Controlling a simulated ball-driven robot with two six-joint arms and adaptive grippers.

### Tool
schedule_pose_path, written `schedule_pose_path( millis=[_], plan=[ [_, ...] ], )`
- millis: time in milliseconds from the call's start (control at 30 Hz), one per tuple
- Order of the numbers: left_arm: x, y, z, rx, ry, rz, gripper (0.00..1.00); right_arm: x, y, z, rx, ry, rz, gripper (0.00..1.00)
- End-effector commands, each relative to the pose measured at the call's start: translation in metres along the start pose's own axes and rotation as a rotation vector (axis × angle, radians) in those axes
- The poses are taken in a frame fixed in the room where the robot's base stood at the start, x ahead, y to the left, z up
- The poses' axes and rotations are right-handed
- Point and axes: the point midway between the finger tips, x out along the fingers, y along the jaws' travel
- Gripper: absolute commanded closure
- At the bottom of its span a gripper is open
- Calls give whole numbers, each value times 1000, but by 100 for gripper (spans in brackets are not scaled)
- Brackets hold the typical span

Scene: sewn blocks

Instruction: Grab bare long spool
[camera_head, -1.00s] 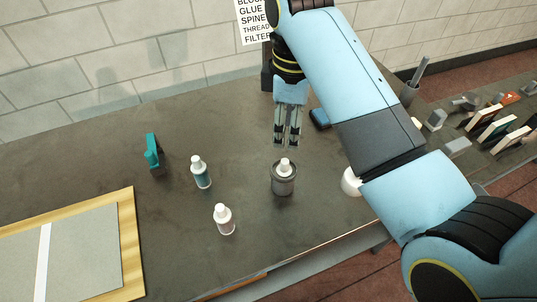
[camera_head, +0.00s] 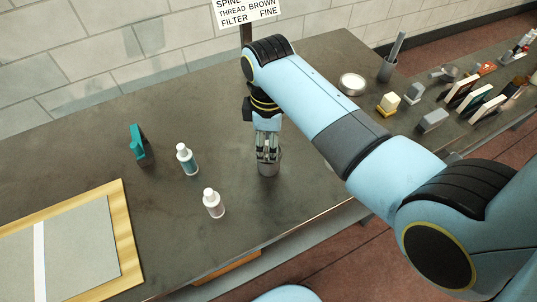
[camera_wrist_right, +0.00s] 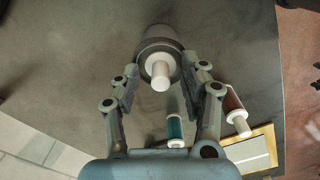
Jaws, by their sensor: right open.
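A white spool (camera_wrist_right: 161,74) with no thread to be seen stands up from a round grey cup (camera_head: 268,168) on the dark table. My right gripper (camera_head: 267,153) points down over this cup with its fingers open. In the right wrist view the fingers lie on either side of the white spool, with gaps showing. The spool is mostly hidden by the fingers in the head view. A teal-wound spool (camera_head: 188,160) and a spool with a brown winding (camera_wrist_right: 234,105) stand to the left in the head view. My left gripper is not in view.
A teal upright object (camera_head: 139,143) stands farther left. A yellow-edged board (camera_head: 122,232) with a grey sheet lies at the front left. A sign (camera_head: 248,11) stands behind.

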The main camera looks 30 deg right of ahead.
Motion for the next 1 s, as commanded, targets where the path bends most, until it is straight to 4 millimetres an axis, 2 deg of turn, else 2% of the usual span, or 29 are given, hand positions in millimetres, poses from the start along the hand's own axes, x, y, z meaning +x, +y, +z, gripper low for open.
schedule_pose_path(
  millis=[67,400,667,767,1000],
  plan=[
    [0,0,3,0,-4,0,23,0,0,0,0,0,0,56],
    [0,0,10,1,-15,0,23,0,0,0,0,0,0,100],
    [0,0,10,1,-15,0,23,-2,0,0,0,1,0,100],
    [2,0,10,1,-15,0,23,-9,1,-1,0,3,2,100],
    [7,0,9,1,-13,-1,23,-58,1,-2,0,5,3,100]
  ],
)
